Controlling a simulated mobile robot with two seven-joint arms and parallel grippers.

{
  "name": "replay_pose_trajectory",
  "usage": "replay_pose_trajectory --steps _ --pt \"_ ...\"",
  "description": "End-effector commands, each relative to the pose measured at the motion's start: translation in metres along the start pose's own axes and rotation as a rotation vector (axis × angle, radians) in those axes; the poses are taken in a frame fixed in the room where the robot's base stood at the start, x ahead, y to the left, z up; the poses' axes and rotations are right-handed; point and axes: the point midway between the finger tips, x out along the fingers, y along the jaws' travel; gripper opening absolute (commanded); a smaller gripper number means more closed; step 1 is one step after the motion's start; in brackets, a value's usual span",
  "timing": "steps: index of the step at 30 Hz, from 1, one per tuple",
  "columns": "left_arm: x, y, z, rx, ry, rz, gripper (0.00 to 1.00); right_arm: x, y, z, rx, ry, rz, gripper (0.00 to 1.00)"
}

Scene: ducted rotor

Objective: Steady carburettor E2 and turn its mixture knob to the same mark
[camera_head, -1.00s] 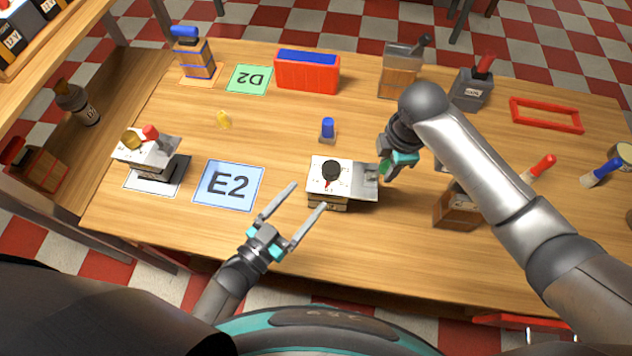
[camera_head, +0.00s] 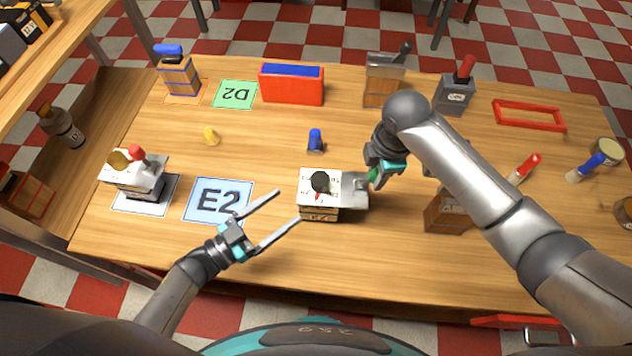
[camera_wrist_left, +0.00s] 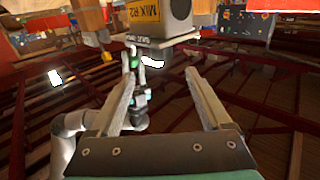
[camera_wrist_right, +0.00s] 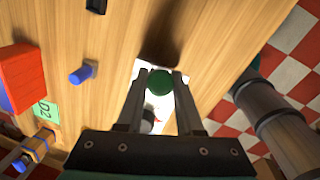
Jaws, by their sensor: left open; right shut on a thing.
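A carburettor with a white top plate (camera_head: 309,183) stands on the table right of the E2 card (camera_head: 208,207). Its front label seems to read E2. A black knob (camera_head: 319,181) with a red pointer sits on the dial; I cannot read the exact mark. My right gripper (camera_head: 371,181) is at the carburettor's right end, shut on a green knob (camera_wrist_right: 159,82). My left gripper (camera_head: 288,208) is open and empty, its fingertips just left of the carburettor, apparently apart from it. The left wrist view shows open fingers and a block with a yellow label (camera_wrist_left: 146,14).
Another carburettor (camera_head: 150,170) with red and yellow knobs stands on a pale mat at the left. A blue peg (camera_head: 315,140) stands behind the middle carburettor. A wooden block (camera_head: 447,212) is to the right, beneath my right arm. Clear table lies in front.

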Motion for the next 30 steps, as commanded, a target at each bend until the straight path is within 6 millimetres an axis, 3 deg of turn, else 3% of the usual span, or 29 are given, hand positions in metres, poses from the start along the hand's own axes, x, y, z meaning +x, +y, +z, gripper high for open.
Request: replay_pose_trajectory --steps 8,21,30 --pt "0.001 -0.014 0.001 -0.010 -0.017 0.093 0.81 0.000 0.000 -0.001 0.000 0.002 0.001 0.00" --pt "0.083 -0.006 0.001 -0.012 -0.015 0.091 0.81 0.000 0.000 -0.001 0.000 0.002 0.001 0.00" --pt "0.112 -0.004 0.003 -0.012 -0.018 0.090 0.81 0.000 0.000 -0.001 0.000 0.001 0.001 0.00"
